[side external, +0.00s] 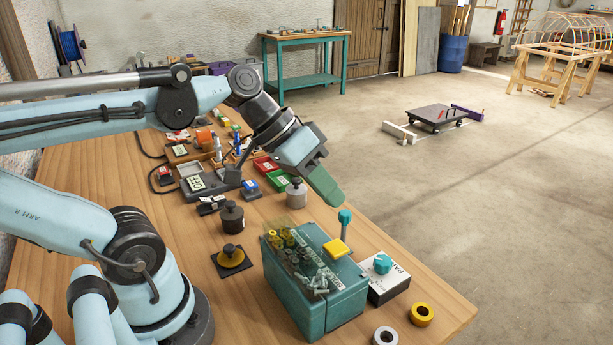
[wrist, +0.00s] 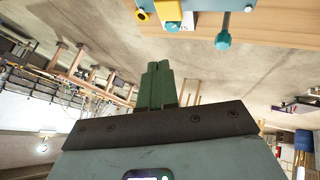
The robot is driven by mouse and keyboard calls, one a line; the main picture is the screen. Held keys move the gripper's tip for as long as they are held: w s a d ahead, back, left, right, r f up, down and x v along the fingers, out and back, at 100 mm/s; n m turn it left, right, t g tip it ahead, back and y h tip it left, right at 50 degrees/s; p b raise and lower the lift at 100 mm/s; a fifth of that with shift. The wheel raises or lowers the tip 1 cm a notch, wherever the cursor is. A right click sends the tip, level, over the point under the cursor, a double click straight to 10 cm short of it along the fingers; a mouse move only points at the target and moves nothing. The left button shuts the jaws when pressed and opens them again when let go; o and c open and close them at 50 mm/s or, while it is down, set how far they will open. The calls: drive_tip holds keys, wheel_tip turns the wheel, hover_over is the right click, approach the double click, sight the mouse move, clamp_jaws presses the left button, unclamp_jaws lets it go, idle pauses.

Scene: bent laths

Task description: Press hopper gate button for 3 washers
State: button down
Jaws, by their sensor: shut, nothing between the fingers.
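The teal hopper box (side external: 290,298) stands near the table's front edge. Its clear-sided top holds small parts: brass-coloured pieces (side external: 284,238) at the back and grey metal pieces (side external: 318,282) toward the front; its labels are too small to read surely. A yellow square button (side external: 340,247) sits on its right side; what seems the same yellow part (wrist: 168,10) shows at the top of the wrist view. A teal-capped post (side external: 345,218) rises beside it. My gripper (side external: 332,198) is shut and empty, above and behind the hopper; its green fingers (wrist: 158,66) show together.
A white box with a teal knob (side external: 383,264) stands right of the hopper. A yellow ring (side external: 421,314) and a grey ring (side external: 385,337) lie in front. Dark weights (side external: 231,216) and a grey weight (side external: 296,192) stand behind the hopper. Trays and tools crowd the far table.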

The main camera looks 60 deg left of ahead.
drive_tip(key=shift+d+r+h, duration=0.4)
drive_tip(key=shift+r+h, duration=0.1)
drive_tip(key=shift+r, duration=0.3)
drive_tip(key=shift+d+r+h, duration=0.35)
drive_tip(key=shift+r+h, duration=0.15)
drive_tip(key=shift+r, duration=0.25)
approach(343, 247)
drive_tip(key=shift+w+d+f, duration=0.65)
drive_tip(key=shift+w+d, duration=0.15)
drive_tip(key=shift+d, duration=0.15)
drive_tip(key=shift+w+d+f, duration=0.6)
drive_tip(key=shift+w+d, duration=0.25)
drive_tip(key=shift+d, duration=0.15)
drive_tip(key=shift+f, duration=0.4)
drive_tip(key=shift+f, duration=0.75)
idle(0.6)
drive_tip(key=shift+r, duration=1.2)
